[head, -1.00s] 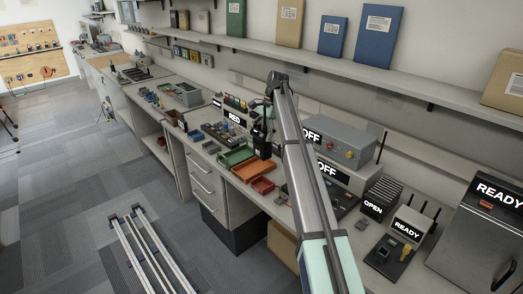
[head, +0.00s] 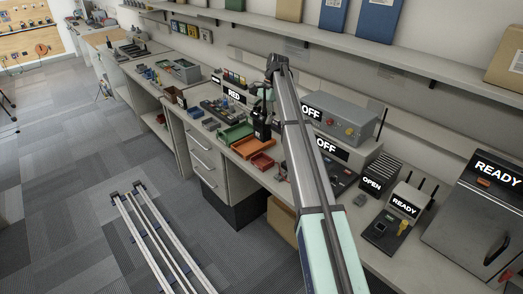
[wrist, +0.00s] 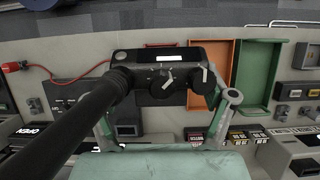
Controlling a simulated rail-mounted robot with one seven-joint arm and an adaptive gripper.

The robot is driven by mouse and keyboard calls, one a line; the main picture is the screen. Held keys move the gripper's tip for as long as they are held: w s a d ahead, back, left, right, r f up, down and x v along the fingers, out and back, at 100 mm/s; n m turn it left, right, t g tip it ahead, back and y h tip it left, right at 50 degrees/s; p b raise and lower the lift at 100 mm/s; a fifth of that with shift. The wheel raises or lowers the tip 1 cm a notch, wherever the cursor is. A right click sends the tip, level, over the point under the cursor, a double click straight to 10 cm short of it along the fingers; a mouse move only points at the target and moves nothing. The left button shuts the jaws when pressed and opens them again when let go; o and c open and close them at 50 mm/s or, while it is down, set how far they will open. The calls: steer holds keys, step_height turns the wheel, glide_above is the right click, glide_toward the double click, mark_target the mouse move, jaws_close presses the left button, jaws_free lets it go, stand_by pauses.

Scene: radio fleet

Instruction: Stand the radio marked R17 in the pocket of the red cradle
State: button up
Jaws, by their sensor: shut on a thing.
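My gripper (wrist: 165,112) is shut on a black radio (wrist: 185,54), which has knobs and a thick antenna running to the lower left in the wrist view. Its mark cannot be read. In the head view the dark radio (head: 262,130) hangs below my gripper, over or just behind the trays; whether it touches anything is unclear. A RED sign (head: 235,95) stands at the back of the bench, left of my gripper. I cannot make out which fixture is the red cradle; its pocket is not clearly visible.
A green tray (head: 234,133), an orange tray (head: 247,148) and a small red tray (head: 262,162) lie at the bench front. Grey equipment with OFF signs (head: 326,147) stands right of my arm. A shelf (head: 350,45) runs above. A red cable (wrist: 75,77) lies on the bench.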

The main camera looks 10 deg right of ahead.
step_height(320, 180, down, 14)
steer(key=p, duration=0.4)
steer(key=shift+f, duration=0.3)
steer(key=o, duration=1.4)
steer(key=b+v, duration=0.6)
steer(key=v, duration=1.1)
steer(key=shift+w+d+r, duration=0.1)
steer(key=shift+w+d, duration=0.05)
steer(key=shift+d, duration=0.05)
